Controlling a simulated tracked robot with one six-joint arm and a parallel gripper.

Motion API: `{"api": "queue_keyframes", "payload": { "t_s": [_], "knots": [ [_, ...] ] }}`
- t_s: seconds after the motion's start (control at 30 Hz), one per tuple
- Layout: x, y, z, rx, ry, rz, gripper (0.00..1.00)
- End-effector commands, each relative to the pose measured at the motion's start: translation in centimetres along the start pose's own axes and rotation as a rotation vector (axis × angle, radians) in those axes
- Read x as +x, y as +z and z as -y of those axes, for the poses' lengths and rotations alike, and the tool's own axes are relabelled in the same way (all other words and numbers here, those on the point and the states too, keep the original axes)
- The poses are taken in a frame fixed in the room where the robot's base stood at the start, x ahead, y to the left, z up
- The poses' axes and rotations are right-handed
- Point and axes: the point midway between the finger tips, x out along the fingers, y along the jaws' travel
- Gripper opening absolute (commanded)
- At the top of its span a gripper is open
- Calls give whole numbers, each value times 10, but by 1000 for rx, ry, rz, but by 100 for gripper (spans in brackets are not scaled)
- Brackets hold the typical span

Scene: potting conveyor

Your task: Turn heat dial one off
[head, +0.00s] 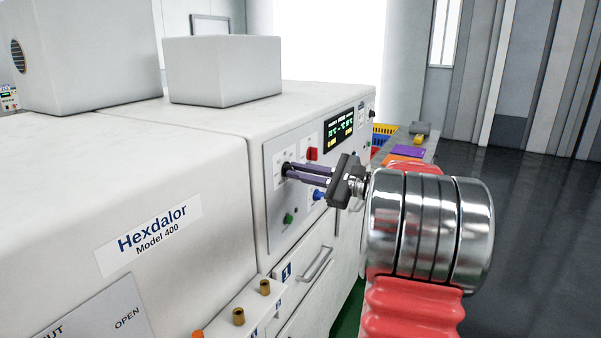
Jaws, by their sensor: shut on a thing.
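A grey control panel (274,218) is set in the side of the white machine. At its upper left is a small black dial (285,168), which I take to be heat dial one; its marks are too small to read. My gripper (290,170) reaches in from the right, with its two purple-grey fingers closed on this dial. The fingers partly cover the dial, so its pointer position cannot be told.
Beside the dial are a red switch (312,154), a lit display (345,128), a blue knob (319,195) and a green button (288,218). Below are a drawer handle (317,264) and brass fittings (239,317). Open floor (530,230) lies at right.

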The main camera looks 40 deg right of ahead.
Motion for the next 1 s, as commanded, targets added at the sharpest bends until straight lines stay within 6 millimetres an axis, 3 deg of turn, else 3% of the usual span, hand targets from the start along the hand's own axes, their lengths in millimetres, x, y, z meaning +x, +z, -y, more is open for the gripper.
{"api": "queue_keyframes", "payload": {
  "t_s": [0.7, 1.0],
  "knots": [
    [0, -2, -4, -669, 3, 0, 0],
    [0, -3, -6, -869, 5, 1, 0]
  ]
}}
